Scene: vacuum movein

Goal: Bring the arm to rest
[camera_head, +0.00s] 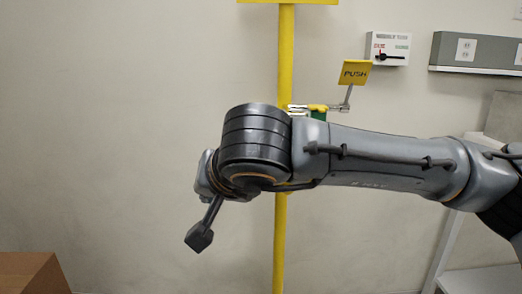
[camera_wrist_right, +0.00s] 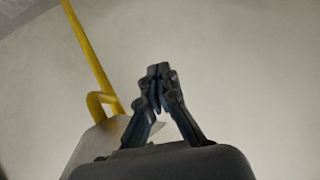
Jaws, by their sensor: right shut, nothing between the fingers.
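My right arm (camera_head: 390,170) reaches in from the right in the head view and is bent at a dark round joint near the middle. The head view shows no fingers clearly; the far end of the arm is hidden behind that joint. In the right wrist view my right gripper (camera_wrist_right: 158,72) is shut, its fingertips together and nothing between them. Plain wall is behind it. My left gripper is in neither view.
A yellow pole (camera_head: 286,60) stands behind my arm, with a yellow PUSH plate (camera_head: 355,73) beside it. A switch box (camera_head: 389,48) and a grey outlet panel (camera_head: 480,52) are on the wall. A brown box (camera_head: 30,272) is at lower left. The left wall area is clear.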

